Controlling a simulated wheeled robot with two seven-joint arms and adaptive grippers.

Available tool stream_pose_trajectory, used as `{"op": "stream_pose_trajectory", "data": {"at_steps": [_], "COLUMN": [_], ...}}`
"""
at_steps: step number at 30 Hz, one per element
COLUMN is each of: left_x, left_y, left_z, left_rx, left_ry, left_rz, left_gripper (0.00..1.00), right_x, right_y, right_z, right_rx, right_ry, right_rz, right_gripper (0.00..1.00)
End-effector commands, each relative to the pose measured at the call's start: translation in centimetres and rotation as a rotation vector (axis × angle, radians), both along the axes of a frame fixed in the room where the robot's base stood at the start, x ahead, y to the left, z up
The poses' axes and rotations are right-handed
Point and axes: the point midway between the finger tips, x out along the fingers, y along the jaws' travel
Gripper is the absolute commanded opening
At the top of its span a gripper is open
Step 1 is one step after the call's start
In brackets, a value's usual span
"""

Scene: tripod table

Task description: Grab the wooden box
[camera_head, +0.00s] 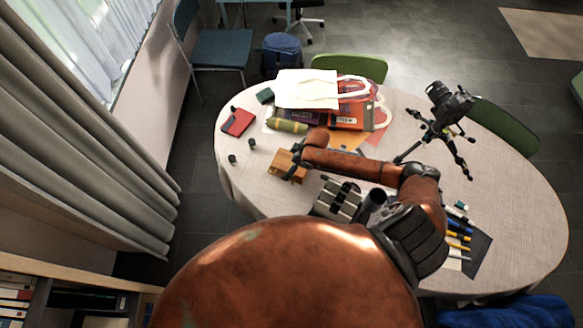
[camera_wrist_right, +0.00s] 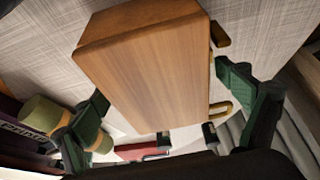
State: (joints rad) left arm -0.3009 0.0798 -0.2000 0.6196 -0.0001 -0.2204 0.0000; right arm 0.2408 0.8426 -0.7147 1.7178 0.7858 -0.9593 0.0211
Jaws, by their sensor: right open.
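The wooden box (camera_head: 283,166) sits on the white-clothed table (camera_head: 500,228), left of the middle. My right gripper (camera_head: 298,166) is at the box, with its arm reaching in from the right. In the right wrist view the box (camera_wrist_right: 150,65) fills the middle, its plain brown face toward the camera, with a small brass-coloured loop at its lower right edge. The open green-padded fingers of the right gripper (camera_wrist_right: 162,88) stand on either side of it. Whether they touch it I cannot tell. My left gripper is not in view.
A white bag (camera_head: 307,88) is behind. A camera on a tripod (camera_head: 437,132) stands to the right. A grey-and-black object (camera_head: 338,200) lies in front.

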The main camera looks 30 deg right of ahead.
Motion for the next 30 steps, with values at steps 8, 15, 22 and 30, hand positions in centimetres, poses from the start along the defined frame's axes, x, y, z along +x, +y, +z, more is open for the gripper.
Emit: {"op": "stream_pose_trajectory", "data": {"at_steps": [8,15,22,30], "left_x": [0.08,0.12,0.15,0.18], "left_y": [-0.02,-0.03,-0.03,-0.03], "left_z": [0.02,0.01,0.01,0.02], "left_rx": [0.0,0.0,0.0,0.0], "left_ry": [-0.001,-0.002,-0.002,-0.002], "left_rz": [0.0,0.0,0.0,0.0], "left_gripper": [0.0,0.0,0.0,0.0], "right_x": [-0.01,-0.03,-0.05,-0.07], "right_y": [-0.02,-0.03,0.0,0.04], "right_z": [0.03,0.05,0.03,0.01], "right_rx": [0.0,0.001,0.001,0.002], "right_ry": [0.0,0.0,0.001,0.002], "right_rz": [-0.001,-0.002,-0.001,-0.001], "right_gripper": [0.82,0.66,0.5,0.32]}}
